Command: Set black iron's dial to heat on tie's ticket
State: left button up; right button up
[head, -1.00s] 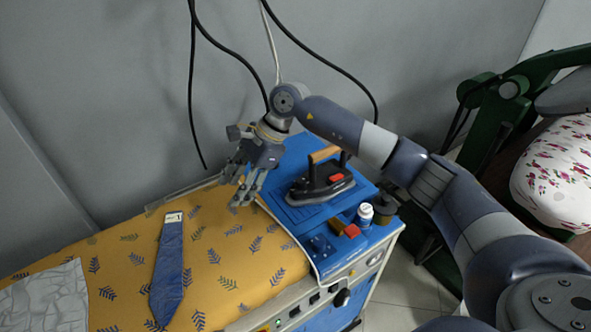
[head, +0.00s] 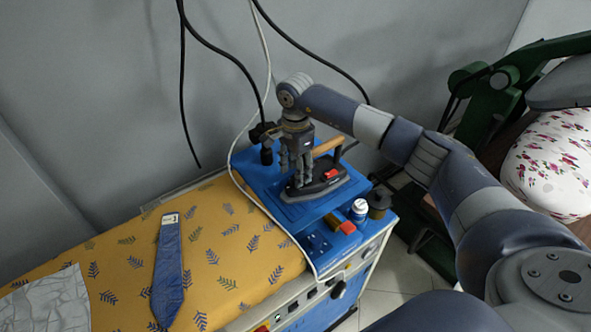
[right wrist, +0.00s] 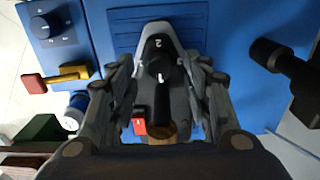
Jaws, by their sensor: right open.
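The black iron (head: 325,188) with a wooden handle (head: 328,146) and a red part stands on a blue rest. In the right wrist view the iron's dark dial (right wrist: 158,68) lies between my fingers, near a white "2" on the grey nose. My right gripper (head: 297,182) points down over the front of the iron, open; its fingers also show in the right wrist view (right wrist: 162,88), on both sides of the dial. I cannot tell whether they touch it. The blue tie (head: 168,268) lies on the yellow board; its white ticket (head: 170,219) is too small to read surely.
The blue rest (head: 262,180) adjoins the yellow patterned board (head: 225,260). A blue box with a knob (right wrist: 45,26), a small white bottle (head: 359,209) and a dark round container (head: 379,200) are near the iron. A grey cloth (head: 45,302) lies at left. Cables hang behind.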

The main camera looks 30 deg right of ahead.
jog(key=shift+f, duration=0.95)
jog(key=shift+c, duration=0.5)
grip_shut()
jog(key=shift+m+b, duration=0.4)
jog(key=shift+m, duration=0.2)
jog(key=shift+o, duration=0.5)
grip_release()
